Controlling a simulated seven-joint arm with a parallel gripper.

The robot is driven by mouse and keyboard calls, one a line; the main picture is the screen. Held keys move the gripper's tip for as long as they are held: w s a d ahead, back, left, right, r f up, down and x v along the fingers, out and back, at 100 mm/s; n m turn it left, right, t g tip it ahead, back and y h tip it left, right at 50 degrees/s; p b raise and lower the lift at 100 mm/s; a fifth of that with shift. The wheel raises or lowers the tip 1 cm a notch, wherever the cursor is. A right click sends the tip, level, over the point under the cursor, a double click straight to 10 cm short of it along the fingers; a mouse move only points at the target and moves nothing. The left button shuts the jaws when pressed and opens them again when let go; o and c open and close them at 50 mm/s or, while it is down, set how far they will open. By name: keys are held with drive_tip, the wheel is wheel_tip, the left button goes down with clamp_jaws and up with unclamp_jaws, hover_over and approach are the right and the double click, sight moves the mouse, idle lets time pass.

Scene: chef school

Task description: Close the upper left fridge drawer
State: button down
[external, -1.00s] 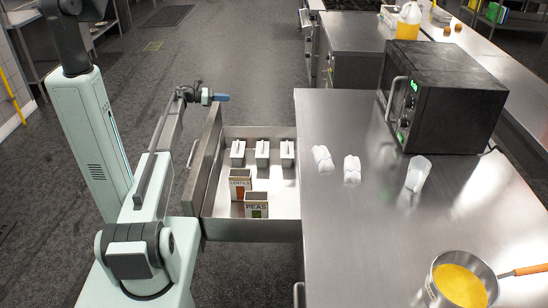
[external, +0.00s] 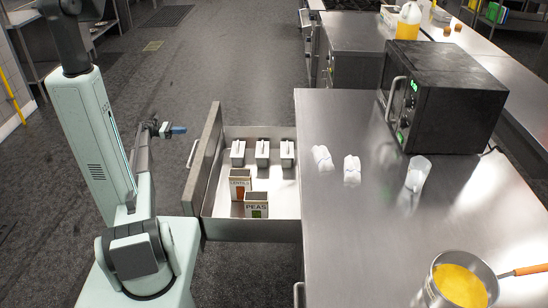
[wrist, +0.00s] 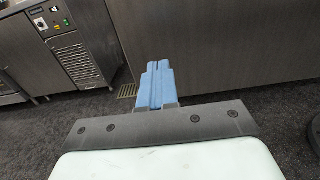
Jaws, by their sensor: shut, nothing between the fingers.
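The open fridge drawer (external: 222,211) is pulled out to the left of the steel counter in the external view. Its thick grey front panel (external: 203,155) with a bar handle (external: 191,153) faces my arm. My gripper (external: 178,130) is in the air to the left of the panel's far end, apart from it. Its blue fingers are together and empty; they also show in the wrist view (wrist: 157,85). In the drawer stand several white containers (external: 262,153), a lentils box (external: 240,187) and a peas box (external: 257,210).
The steel counter (external: 330,230) holds a black microwave (external: 450,100), white items (external: 323,158), a clear cup (external: 418,173) and a pot (external: 462,280) of yellow food. Open floor (external: 240,70) lies beyond the drawer. The wrist view shows a steel cabinet front (wrist: 230,45).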

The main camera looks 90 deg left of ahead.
drive_tip(key=w, duration=1.3)
drive_tip(key=shift+w, duration=0.2)
drive_tip(key=shift+w, duration=0.1)
approach(294, 131)
drive_tip(key=w+d+r, duration=0.1)
drive_tip(key=w, duration=0.2)
drive_tip(key=w+d+r, duration=0.1)
drive_tip(key=w+d, duration=0.1)
drive_tip(key=w, duration=0.1)
drive_tip(key=w+d+r, duration=0.1)
drive_tip(key=w, duration=0.2)
drive_tip(key=shift+d, duration=0.2)
drive_tip(key=shift+w, duration=0.35)
drive_tip(key=shift+w+r, duration=0.1)
drive_tip(key=shift+w, duration=0.1)
drive_tip(key=shift+s, duration=0.1)
drive_tip(key=s, duration=1.5)
